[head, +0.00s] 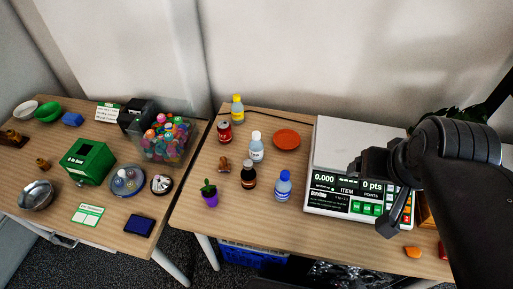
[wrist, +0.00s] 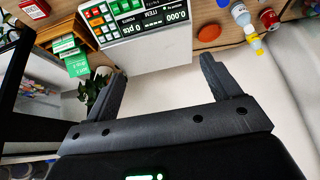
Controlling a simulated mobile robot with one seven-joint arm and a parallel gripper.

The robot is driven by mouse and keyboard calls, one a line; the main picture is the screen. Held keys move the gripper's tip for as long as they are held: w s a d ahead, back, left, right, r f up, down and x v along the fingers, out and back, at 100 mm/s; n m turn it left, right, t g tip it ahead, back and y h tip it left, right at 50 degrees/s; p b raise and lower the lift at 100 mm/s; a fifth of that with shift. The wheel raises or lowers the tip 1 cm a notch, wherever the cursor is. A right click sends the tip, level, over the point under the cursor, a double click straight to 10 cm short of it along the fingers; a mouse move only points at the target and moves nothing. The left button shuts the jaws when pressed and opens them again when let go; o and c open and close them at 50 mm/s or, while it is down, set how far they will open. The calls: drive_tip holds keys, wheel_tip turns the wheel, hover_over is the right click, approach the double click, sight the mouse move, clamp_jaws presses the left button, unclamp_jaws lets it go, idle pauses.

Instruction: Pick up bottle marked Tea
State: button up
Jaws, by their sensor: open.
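Several bottles stand upright on the right-hand table in the head view, and their lettering is too small to read. They are a dark brown bottle with a dark label (head: 248,177), a clear bottle with a blue cap and blue label (head: 283,187), a white-capped pale bottle (head: 256,148) and a yellow bottle (head: 237,109). I cannot tell for sure which is marked Tea. My gripper (wrist: 160,70) is open and empty, above the right side of the scale, well to the right of the bottles. The yellow bottle (wrist: 254,40) and pale bottle (wrist: 240,14) also show in the wrist view.
A scale (head: 352,198) with a lit display stands between the bottles and my arm. The left table holds bowls and boxes.

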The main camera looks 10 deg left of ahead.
drive_tip(key=c, duration=0.6)
drive_tip(key=n+h, duration=0.1)
drive_tip(key=n, duration=3.3)
hover_over(256, 134)
drive_tip(key=s, duration=0.5)
wheel_tip(256, 134, down, 19)
drive_tip(key=shift+t, duration=0.4)
drive_tip(key=x, duration=0.5)
drive_tip(key=shift+w+a, duration=0.2)
drive_tip(key=shift+x, duration=2.7)
